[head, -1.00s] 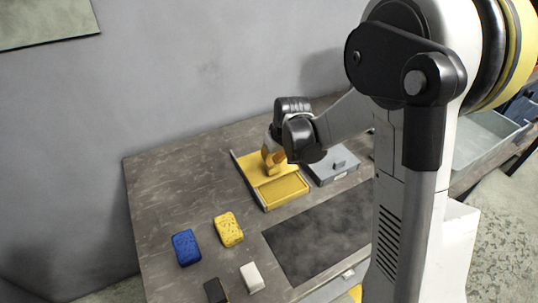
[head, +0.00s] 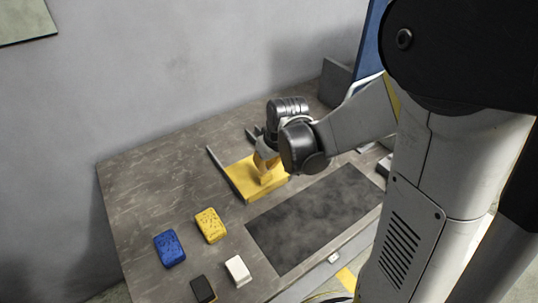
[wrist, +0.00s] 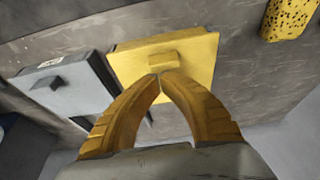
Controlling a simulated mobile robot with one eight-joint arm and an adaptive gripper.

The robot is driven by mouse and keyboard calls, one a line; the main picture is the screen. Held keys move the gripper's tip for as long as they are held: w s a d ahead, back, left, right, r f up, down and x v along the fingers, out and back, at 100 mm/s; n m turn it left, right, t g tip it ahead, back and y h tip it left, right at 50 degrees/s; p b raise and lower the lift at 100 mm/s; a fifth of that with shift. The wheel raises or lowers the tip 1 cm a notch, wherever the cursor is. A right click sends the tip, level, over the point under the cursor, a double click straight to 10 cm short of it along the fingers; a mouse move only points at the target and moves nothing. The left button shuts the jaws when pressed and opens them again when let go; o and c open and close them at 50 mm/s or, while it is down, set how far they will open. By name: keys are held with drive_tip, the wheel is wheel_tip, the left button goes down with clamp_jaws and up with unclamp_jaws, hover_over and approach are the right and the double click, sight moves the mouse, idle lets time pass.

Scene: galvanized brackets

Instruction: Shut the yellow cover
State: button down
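The yellow cover (head: 239,174) lies flat over its low box on the table, with bare rails (head: 215,158) showing behind it. In the wrist view the cover (wrist: 196,62) is a flat yellow plate with a raised block handle (wrist: 149,61). My gripper (head: 265,180) points down at the cover. In the wrist view my gripper's (wrist: 160,76) two yellow fingers meet at the tips, with nothing between them. The tips are at the edge of the handle; I cannot tell whether they touch it. In the head view my gripper hides part of the cover.
A grey lidded box (wrist: 62,86) stands beside the yellow one. A yellow speckled sponge (head: 210,225), a blue sponge (head: 169,248), a white block (head: 238,271) and a dark block (head: 203,289) lie at the front left. A dark mat (head: 315,218) lies in front.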

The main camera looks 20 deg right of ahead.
drive_tip(key=a+v, duration=0.1)
drive_tip(key=v, duration=0.9)
drive_tip(key=s+a+r+m+t, duration=0.2)
drive_tip(key=s+r+t, duration=0.1)
drive_tip(key=s, duration=0.8)
drive_tip(key=shift+s+r+h, duration=0.4)
drive_tip(key=shift+r, duration=0.25)
drive_tip(key=shift+a, duration=0.15)
